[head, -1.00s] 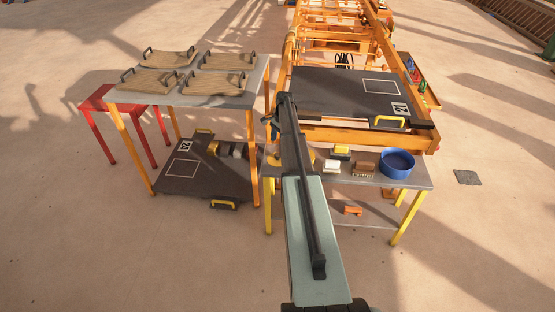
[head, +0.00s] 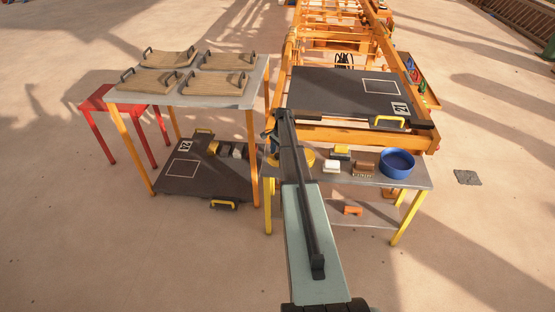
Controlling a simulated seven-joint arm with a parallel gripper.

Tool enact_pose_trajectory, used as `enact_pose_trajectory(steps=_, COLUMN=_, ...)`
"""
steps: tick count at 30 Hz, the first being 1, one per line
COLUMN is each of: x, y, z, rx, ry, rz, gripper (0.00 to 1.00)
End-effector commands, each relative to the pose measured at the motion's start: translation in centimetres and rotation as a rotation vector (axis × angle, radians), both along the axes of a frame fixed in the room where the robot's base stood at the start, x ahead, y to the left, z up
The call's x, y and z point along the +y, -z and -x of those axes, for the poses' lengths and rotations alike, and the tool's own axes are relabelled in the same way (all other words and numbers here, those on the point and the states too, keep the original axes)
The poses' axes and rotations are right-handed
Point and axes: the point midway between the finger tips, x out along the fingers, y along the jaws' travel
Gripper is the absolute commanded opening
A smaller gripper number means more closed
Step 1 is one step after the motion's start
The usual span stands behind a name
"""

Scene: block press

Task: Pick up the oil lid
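A yellow round thing (head: 308,160) on the grey table shows partly behind my arm. It may be the oil lid or the oil container, but I cannot tell which. My arm reaches from the bottom of the head view up to the table's left part and hides much of that area. The dark end of my arm, with my gripper (head: 272,143), hangs over the table's left end. It is small and partly covered by my arm. Its fingers cannot be made out, nor whether they touch or hold anything.
The grey table (head: 412,174) also bears a blue bowl (head: 397,162), a white block (head: 331,166), a yellow-topped block (head: 342,150) and a brown brush (head: 364,167). An orange press frame (head: 345,137) stands behind. A table with wooden trays (head: 213,83) stands left.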

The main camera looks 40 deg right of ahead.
Motion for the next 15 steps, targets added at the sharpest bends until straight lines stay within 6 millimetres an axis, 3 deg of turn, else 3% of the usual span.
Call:
enact_pose_trajectory(steps=2, x=0.01, y=-0.01, z=0.01, rx=0.000, ry=0.000, rz=0.000, gripper=0.55)
enact_pose_trajectory(steps=15, x=0.01, y=-0.02, z=0.01, rx=0.001, ry=0.000, rz=0.000, gripper=0.13)
